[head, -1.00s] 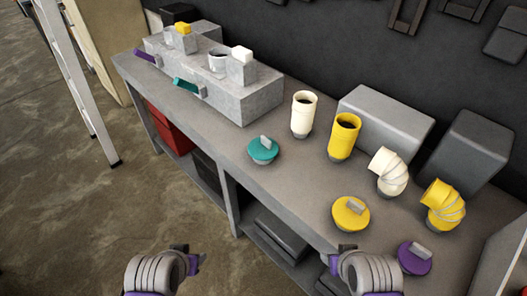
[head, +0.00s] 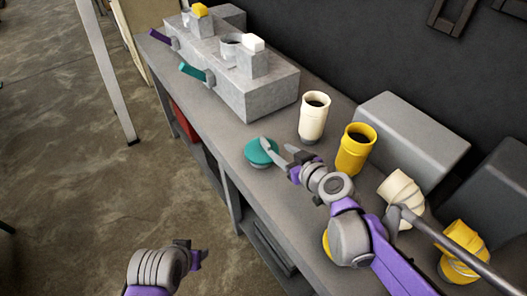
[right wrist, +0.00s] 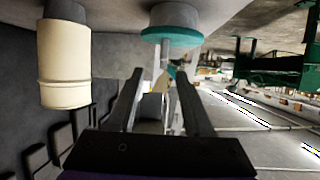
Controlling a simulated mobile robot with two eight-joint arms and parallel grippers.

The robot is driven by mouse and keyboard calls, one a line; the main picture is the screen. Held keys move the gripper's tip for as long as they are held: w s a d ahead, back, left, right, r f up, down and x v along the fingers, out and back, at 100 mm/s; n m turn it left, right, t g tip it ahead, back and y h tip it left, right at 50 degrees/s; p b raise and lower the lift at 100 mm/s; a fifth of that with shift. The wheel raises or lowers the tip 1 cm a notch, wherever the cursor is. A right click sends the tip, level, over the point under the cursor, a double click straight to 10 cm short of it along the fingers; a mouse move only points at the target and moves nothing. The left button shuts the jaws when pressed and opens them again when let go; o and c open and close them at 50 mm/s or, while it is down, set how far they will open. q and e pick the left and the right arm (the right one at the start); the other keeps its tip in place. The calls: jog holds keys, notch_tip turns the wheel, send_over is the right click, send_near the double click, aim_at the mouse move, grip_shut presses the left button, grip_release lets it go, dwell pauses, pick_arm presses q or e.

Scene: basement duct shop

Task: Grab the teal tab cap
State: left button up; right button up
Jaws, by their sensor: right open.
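The teal tab cap (head: 256,155) lies on the grey bench near its front edge, left of the cream straight tube. My right gripper (head: 278,148) is open at the cap's right side, and a finger overlaps the cap in the head view. In the right wrist view the cap (right wrist: 172,38) shows inverted, just past the open fingertips (right wrist: 158,74). Its tab appears close to the gap between them; I cannot tell whether they touch it. My left gripper (head: 192,256) hangs low in front of the bench, away from the caps.
A cream tube (head: 313,118) and a yellow tube (head: 354,150) stand right of the cap. A cream elbow (head: 398,190) and a yellow elbow (head: 463,250) are farther right. A yellow cap (head: 326,243) is mostly behind my right arm. A grey block fixture (head: 255,98) stands left.

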aim_at(267, 143)
jog(key=x, duration=0.3)
jog(key=shift+w+a+f, duration=0.2)
jog(key=shift+a, duration=0.2)
jog(key=x, duration=0.5)
jog(key=shift+w+a+f+b, duration=0.15)
jog(key=shift+w+a+b, duration=0.1)
jog(key=shift+b, duration=0.1)
grip_shut()
